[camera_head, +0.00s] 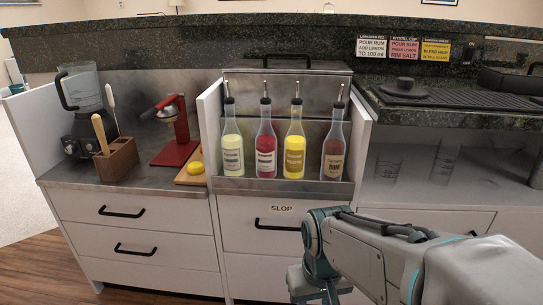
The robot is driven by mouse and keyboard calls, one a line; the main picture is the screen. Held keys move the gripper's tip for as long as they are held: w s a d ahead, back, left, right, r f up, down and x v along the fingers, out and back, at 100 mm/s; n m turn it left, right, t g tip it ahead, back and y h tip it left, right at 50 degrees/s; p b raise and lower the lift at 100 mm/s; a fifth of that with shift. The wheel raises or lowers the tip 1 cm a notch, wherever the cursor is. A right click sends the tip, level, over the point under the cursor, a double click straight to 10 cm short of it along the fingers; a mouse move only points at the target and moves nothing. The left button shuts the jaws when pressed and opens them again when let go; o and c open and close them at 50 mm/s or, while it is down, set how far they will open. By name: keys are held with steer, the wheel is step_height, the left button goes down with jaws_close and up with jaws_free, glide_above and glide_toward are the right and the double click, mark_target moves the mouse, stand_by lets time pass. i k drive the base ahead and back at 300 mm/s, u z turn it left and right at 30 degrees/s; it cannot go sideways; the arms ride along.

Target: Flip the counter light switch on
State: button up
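My arm reaches in from the lower right, in front of the drawers. My gripper (318,288) is at the bottom edge, below the drawer labelled SLOP, and points downward. Its fingertips are not clearly visible, so I cannot tell whether it is open or shut. I see nothing held in it.
Several pourer bottles (264,142) stand in a steel well. To the left are a blender (82,100), a utensil block (117,160), a red press (178,130) and a lemon (196,168). Recipe cards (404,48) hang on the dark backsplash. A black mat (450,97) lies right.

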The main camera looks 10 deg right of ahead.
mark_target(469, 55)
steer(key=z, duration=1.4)
